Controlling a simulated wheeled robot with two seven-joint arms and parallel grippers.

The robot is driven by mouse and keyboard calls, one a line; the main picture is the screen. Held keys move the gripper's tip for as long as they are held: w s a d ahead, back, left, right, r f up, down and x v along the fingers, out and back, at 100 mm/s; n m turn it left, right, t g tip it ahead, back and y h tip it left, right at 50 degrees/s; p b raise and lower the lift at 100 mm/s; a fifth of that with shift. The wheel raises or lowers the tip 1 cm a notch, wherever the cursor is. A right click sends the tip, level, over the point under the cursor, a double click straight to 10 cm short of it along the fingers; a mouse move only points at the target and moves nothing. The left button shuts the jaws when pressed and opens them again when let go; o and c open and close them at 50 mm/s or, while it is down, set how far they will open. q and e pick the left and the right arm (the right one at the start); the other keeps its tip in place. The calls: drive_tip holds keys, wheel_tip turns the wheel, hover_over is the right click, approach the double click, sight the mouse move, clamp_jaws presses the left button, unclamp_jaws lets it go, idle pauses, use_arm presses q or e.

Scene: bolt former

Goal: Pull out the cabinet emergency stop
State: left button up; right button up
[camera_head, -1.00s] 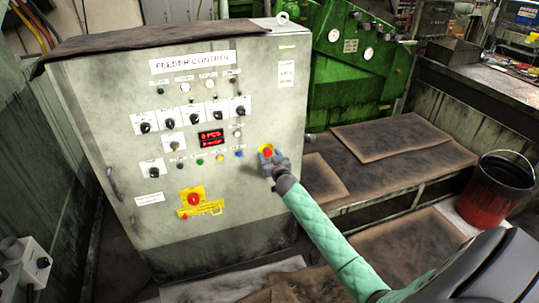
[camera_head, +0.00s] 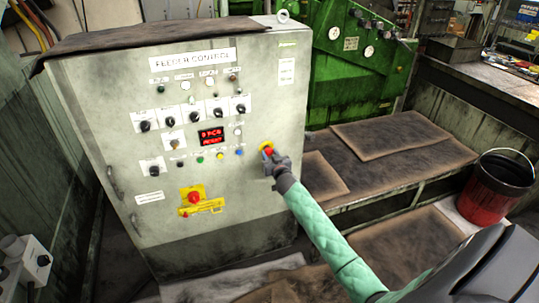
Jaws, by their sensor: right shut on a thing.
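The grey feeder control cabinet (camera_head: 110,110) stands upright at the left and centre. Its emergency stop (camera_head: 267,150), a red button on a yellow plate, is at the right side of the front panel. My right gripper (camera_head: 270,156) is at the button, shut on it, and covers its lower part. My right arm, in a green quilted sleeve, reaches up to it from the lower right. My left gripper does not show.
A red rotary switch (camera_head: 194,198) on a yellow plate sits lower on the cabinet. A green machine (camera_head: 345,85) stands behind. Brown mats lie on the platform at the right. A red bucket (camera_head: 485,198) stands at the right edge.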

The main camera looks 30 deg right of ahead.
drive_tip(key=shift+f, duration=0.15)
drive_tip(key=o, duration=0.9)
drive_tip(key=shift+s, duration=0.1)
drive_tip(key=shift+o, duration=0.9)
drive_tip(key=shift+s+a, duration=0.15)
drive_tip(key=shift+s, duration=0.35)
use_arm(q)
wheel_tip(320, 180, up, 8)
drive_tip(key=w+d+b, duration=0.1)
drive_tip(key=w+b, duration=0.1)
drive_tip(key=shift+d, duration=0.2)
use_arm(e)
drive_tip(key=v, duration=0.6)
drive_tip(key=shift+s, duration=0.4)
